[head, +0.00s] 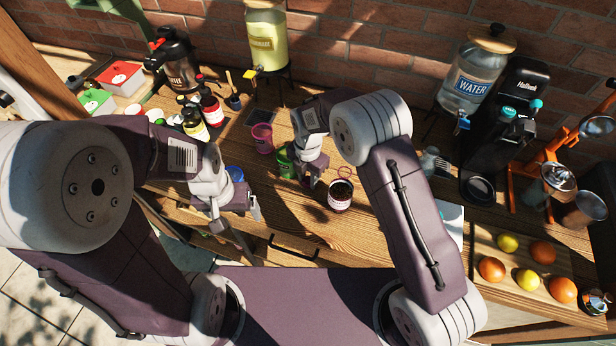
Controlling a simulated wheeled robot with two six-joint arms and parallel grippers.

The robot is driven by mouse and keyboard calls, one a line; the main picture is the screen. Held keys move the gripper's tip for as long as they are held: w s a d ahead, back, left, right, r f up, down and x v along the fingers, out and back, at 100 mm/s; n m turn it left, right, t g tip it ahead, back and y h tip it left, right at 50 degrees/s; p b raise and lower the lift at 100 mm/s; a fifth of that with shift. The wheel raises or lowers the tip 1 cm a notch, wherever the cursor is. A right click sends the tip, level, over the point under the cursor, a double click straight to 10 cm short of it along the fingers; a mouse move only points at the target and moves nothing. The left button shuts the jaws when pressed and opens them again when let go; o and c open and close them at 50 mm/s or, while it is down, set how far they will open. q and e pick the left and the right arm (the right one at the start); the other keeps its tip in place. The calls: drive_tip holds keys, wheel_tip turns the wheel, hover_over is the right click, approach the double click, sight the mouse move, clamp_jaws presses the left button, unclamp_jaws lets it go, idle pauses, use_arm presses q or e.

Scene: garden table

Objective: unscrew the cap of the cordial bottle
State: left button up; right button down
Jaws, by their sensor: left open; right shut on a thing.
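Several bottles stand in a group at the back left, among them a dark one with a red-and-white label (211,108) and one with a yellowish label (194,124). Their print is too small to read, so I cannot tell which is the cordial bottle. My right gripper (305,172) is low over the middle of the table, shut at a green cup-like thing (285,163); the hold is partly hidden by the gripper. My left gripper (234,219) is open and empty near the table's front edge, apart from the bottles.
A blue cup (235,173) is behind my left gripper and a pink cup (262,138) farther back. A labelled jar with dark contents (340,194) stands right of my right gripper. A fruit board (490,244) is at the right. The front middle is clear.

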sight(308, 181)
drive_tip(key=shift+f, duration=0.1)
drive_tip(key=c, duration=1.3)
unclamp_jaws()
drive_tip(key=shift+s, duration=0.1)
drive_tip(key=shift+c, duration=0.2)
wheel_tip(308, 181, up, 12)
drive_tip(key=b, duration=0.1)
drive_tip(key=shift+r, duration=0.2)
drive_tip(key=shift+d, duration=0.1)
